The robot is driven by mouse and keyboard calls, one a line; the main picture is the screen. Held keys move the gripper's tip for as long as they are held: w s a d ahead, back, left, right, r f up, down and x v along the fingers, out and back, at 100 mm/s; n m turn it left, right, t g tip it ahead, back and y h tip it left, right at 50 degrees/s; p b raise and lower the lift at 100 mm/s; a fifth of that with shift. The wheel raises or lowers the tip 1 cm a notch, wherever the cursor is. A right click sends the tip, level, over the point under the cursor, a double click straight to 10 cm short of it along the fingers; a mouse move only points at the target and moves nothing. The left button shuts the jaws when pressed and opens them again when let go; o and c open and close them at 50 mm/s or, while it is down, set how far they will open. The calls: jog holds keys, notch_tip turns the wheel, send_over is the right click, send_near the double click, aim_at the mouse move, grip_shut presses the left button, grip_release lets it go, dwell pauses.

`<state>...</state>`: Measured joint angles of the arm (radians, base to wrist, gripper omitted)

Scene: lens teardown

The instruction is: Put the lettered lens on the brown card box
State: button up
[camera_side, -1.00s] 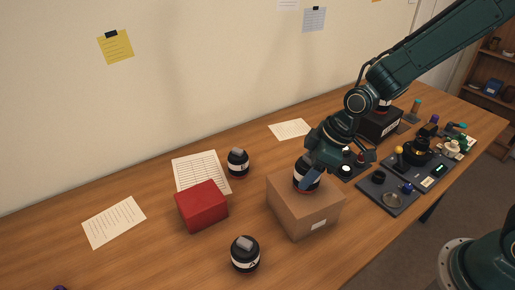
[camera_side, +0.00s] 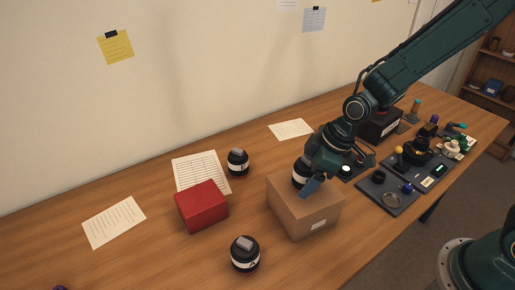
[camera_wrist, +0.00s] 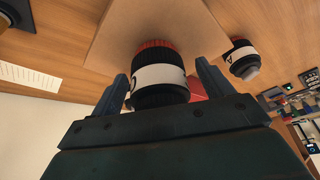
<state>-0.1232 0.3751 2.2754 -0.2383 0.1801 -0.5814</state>
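A black lens with a white band (camera_side: 300,172) is on top of the brown card box (camera_side: 319,224), near its back. In the wrist view this lens (camera_wrist: 160,77) shows part of a dark letter on its band and a red ring at the box end. My gripper (camera_wrist: 160,85) is open, with one finger on each side of the lens and a small gap at each. In the side view my gripper (camera_side: 306,180) partly hides the lens. A lens marked A (camera_side: 245,253) stands on the table in front. Another banded lens (camera_side: 238,162) stands behind the red box.
The red box (camera_side: 201,207) is left of the brown box. Paper sheets (camera_side: 114,221) lie on the table to the left and back. A black box (camera_side: 380,125) and dark trays of parts (camera_side: 388,194) are to the right.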

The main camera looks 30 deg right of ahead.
jog(key=shift+w+r, duration=0.15)
jog(key=shift+r, duration=0.05)
jog(key=shift+r, duration=0.65)
jog(key=v, duration=1.2)
jog(key=s+d+r+m+t+h, duration=0.1)
jog(key=s+d+r+m, duration=0.2)
jog(key=s, duration=0.5)
jog(key=s+d+r+m+t+h, duration=0.1)
jog(key=s+d+r+m, duration=0.3)
jog(key=s, duration=0.5)
jog(key=shift+s+d+m+h, duration=0.25)
jog(key=shift+m+h, duration=0.35)
jog(key=shift+m, duration=0.4)
